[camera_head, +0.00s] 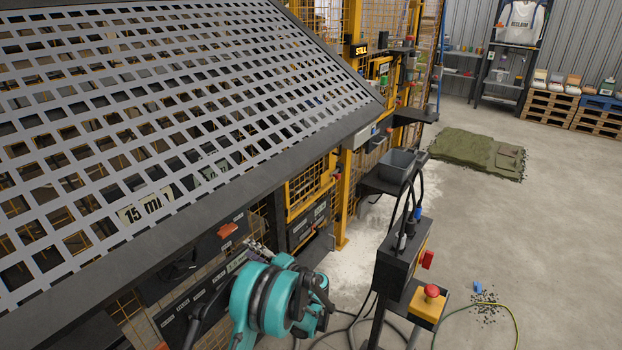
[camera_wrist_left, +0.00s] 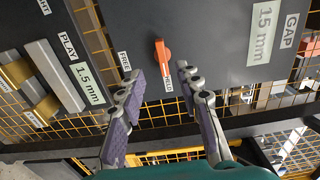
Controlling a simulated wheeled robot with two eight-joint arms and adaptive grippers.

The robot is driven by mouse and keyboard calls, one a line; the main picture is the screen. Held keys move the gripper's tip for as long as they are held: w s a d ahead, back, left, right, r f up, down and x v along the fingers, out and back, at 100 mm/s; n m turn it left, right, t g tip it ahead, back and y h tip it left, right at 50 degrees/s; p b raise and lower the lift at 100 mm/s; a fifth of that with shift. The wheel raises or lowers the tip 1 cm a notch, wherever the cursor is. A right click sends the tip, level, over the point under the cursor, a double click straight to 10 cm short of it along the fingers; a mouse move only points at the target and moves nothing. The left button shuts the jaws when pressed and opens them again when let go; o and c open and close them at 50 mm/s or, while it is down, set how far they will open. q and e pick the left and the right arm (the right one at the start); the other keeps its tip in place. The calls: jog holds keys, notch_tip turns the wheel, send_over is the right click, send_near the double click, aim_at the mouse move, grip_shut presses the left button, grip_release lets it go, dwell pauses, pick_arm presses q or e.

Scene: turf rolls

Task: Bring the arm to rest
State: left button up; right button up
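My left arm, teal and black, comes up at the bottom of the head view, where its gripper (camera_head: 258,251) is mostly hidden behind the arm. In the left wrist view my left gripper (camera_wrist_left: 162,77) shows two purple-padded fingers spread apart with nothing between the pads. An orange lever (camera_wrist_left: 163,52) on a dark panel (camera_wrist_left: 205,45) lies just beyond the fingertips, apparently apart from them. It also shows in the head view as an orange piece (camera_head: 228,230). My right gripper is in neither view.
A sloping perforated metal sheet (camera_head: 190,130) overhangs the panel. A control box (camera_head: 398,262) with a red emergency button (camera_head: 431,291) stands to the right of my arm. Cables (camera_head: 340,333) lie on the floor. The floor at right is mostly open.

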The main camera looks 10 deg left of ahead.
pick_arm(q)
jog(key=s+d+r+n+h, duration=0.2)
jog(key=s+d+r+h, duration=0.1)
jog(key=s+r+h, duration=0.65)
jog(key=s+d+h, duration=0.2)
jog(key=s+d, duration=0.2)
jog(key=s, duration=0.3)
jog(key=s+d+f+n+h, duration=0.1)
jog(key=s+d+h, duration=0.1)
jog(key=s+d, duration=0.3)
jog(key=s+d+f+n+h, duration=0.1)
jog(key=s+d+h, duration=0.2)
jog(key=s, duration=0.7)
jog(key=shift+s+d+f, duration=0.25)
jog(key=shift+s+d, duration=0.1)
jog(key=shift+d, duration=0.45)
